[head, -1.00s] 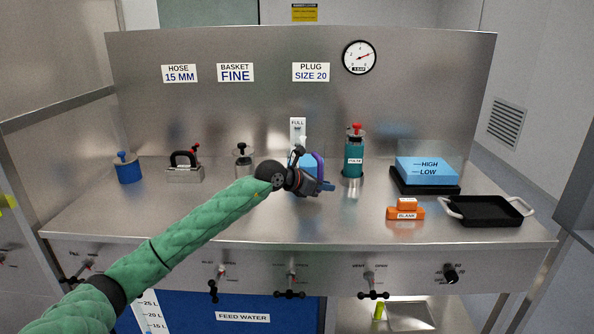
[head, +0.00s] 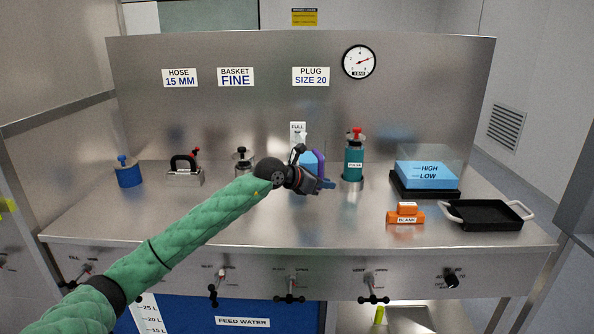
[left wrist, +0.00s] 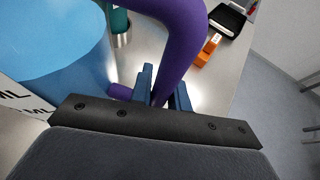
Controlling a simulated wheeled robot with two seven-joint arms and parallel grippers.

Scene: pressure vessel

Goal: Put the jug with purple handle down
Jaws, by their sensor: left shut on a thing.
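The jug (head: 310,160) has a blue body and a purple handle (head: 320,161). In the head view it is behind my left gripper (head: 325,185), near the middle of the steel worktop, and its lower part is hidden. In the left wrist view the jug's blue body (left wrist: 60,50) fills the left side and the purple handle (left wrist: 186,40) runs down between the fingers. My left gripper (left wrist: 166,90) is shut on the handle. The jug looks roughly upright. Its base is hidden, so I cannot tell whether it touches the worktop (head: 270,222). My right gripper is out of view.
A teal cylinder with a red top (head: 354,160) stands just right of the jug. The worktop in front is clear.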

